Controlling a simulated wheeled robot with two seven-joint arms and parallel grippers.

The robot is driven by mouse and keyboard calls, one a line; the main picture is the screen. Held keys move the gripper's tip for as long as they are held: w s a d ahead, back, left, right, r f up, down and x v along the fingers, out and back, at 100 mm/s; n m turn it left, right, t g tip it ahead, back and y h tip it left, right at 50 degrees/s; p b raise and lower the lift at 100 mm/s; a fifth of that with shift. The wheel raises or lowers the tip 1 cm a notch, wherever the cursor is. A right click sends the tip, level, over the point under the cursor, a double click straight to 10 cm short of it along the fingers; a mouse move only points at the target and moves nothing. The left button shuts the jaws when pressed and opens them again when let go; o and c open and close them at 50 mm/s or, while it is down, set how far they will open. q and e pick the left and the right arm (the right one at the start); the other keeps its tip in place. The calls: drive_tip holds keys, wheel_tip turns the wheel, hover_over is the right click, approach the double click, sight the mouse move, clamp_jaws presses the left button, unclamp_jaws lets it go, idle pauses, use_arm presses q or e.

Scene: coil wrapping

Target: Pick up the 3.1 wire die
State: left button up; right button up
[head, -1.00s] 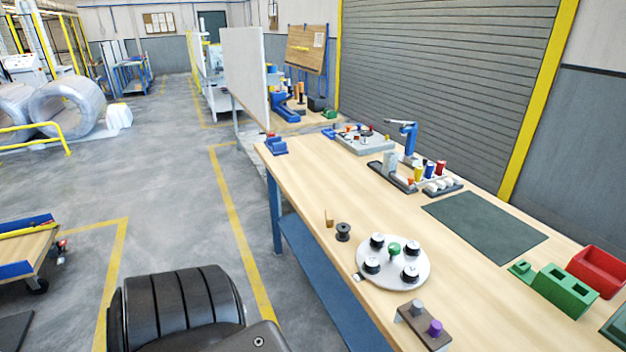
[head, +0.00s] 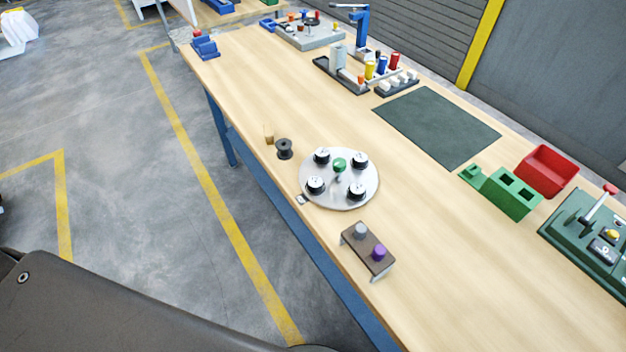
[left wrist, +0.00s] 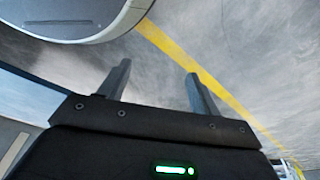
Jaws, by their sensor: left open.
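Several black dies with white labelled tops stand on a round pale plate (head: 340,200) with a green knob (head: 339,165) at its centre. They are a back-left die (head: 321,156), a back-right die (head: 359,160), a front-left die (head: 315,186) and a front-right die (head: 356,191). The labels are too small to read, so I cannot tell which is the 3.1 die. My left gripper (left wrist: 157,72) shows in the left wrist view, open and empty, with grey floor behind its fingers. It is apart from the dies. My right gripper is not in view.
A black spool (head: 285,149) stands left of the plate. A small brown stand (head: 362,254) with grey and purple knobs is in front. A dark mat (head: 437,128), green block (head: 512,196) and red bin (head: 546,172) lie to the right. The bench's left edge borders open floor.

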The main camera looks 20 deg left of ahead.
use_arm(q)
drive_tip(key=w+d+r+t+h+p, duration=0.1)
drive_tip(key=w+d+r+t, duration=0.15)
drive_tip(key=w+r, duration=1.05)
drive_tip(key=m+t+h+p, duration=0.3)
drive_tip(key=t+h, duration=0.1)
drive_tip(key=t, duration=0.3)
approach(314, 182)
drive_tip(key=x, duration=0.5)
drive_tip(key=shift+s+d+f+p, duration=0.15)
drive_tip(key=shift+d+f+p, duration=0.2)
drive_tip(key=shift+f+p, duration=0.05)
drive_tip(key=shift+w+r+p, duration=0.1)
drive_tip(key=shift+w+p, duration=0.3)
drive_tip(key=shift+w, duration=0.05)
drive_tip(key=p+x, duration=0.1)
drive_tip(key=x, duration=0.2)
drive_tip(key=shift+w, duration=0.4)
drive_tip(key=shift+w+d+f, duration=0.2)
drive_tip(key=shift+w+f, duration=0.1)
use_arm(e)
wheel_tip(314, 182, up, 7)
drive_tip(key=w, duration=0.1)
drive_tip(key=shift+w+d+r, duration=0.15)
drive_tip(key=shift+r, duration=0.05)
